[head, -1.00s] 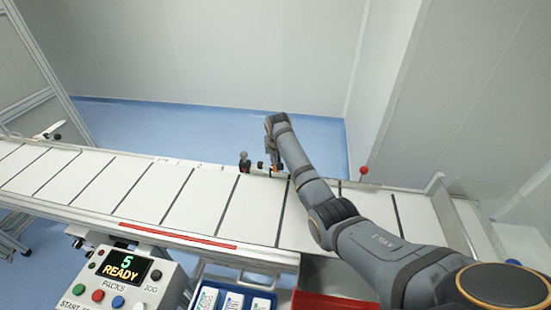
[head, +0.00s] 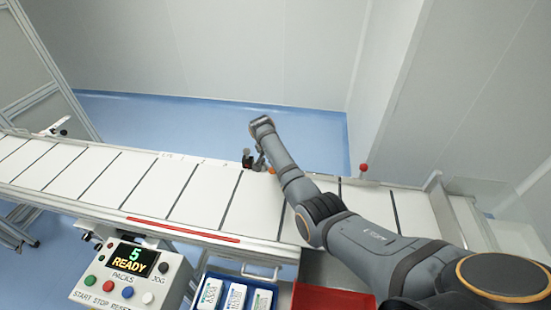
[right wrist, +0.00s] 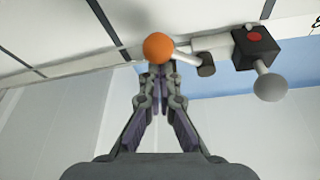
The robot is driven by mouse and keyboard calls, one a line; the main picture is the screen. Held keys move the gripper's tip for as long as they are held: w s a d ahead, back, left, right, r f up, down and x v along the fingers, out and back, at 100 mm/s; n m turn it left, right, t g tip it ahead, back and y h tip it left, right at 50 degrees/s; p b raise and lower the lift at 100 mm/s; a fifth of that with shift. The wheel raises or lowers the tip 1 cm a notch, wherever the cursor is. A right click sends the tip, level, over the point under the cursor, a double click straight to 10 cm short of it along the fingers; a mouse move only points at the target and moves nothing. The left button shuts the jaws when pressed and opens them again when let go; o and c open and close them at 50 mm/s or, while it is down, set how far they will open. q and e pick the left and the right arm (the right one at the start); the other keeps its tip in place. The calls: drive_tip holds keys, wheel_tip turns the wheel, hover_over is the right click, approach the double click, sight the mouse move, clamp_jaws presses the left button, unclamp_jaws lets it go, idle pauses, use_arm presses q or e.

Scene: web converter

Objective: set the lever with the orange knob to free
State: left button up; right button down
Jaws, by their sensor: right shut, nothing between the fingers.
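The orange knob (right wrist: 158,46) is a ball on the end of a short pale lever (right wrist: 186,56) in the right wrist view. The lever runs right to a pivot beside a black block with a red spot (right wrist: 254,40) and a grey ball (right wrist: 270,88). In the head view the orange knob (head: 271,170) shows small at the conveyor's far edge. My right gripper (right wrist: 160,74) is shut and empty, its fingertips right by the knob and partly overlapped by it; I cannot tell if they touch. It also shows in the head view (head: 260,162). My left gripper is out of view.
The white conveyor (head: 145,190) runs across the scene below my right arm. A red ball on a stem (head: 364,168) stands farther right on its far edge. A control panel (head: 172,272) reads 5 READY. Carton and red bins (head: 335,301) sit in front.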

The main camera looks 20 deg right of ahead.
drive_tip(key=a+m+b, duration=0.1)
drive_tip(key=m+b, duration=0.1)
drive_tip(key=m, duration=0.1)
drive_tip(key=shift+s+a+f+g+h, duration=0.2)
drive_tip(key=shift+a+g+h, duration=0.1)
drive_tip(key=shift+a+g, duration=0.1)
drive_tip(key=shift+a+m+g+b, duration=0.2)
drive_tip(key=shift+a+m+b, duration=0.15)
drive_tip(key=shift+m, duration=0.25)
drive_tip(key=shift+a+m+g+b, duration=0.2)
drive_tip(key=shift+m+b, duration=0.2)
drive_tip(key=shift+m, duration=0.2)
drive_tip(key=shift+a+r, duration=0.1)
drive_tip(key=shift+a, duration=0.2)
drive_tip(key=shift+a+r+b, duration=0.1)
drive_tip(key=shift+a+b, duration=0.2)
drive_tip(key=shift+a, duration=0.1)
drive_tip(key=shift+w+a, duration=0.1)
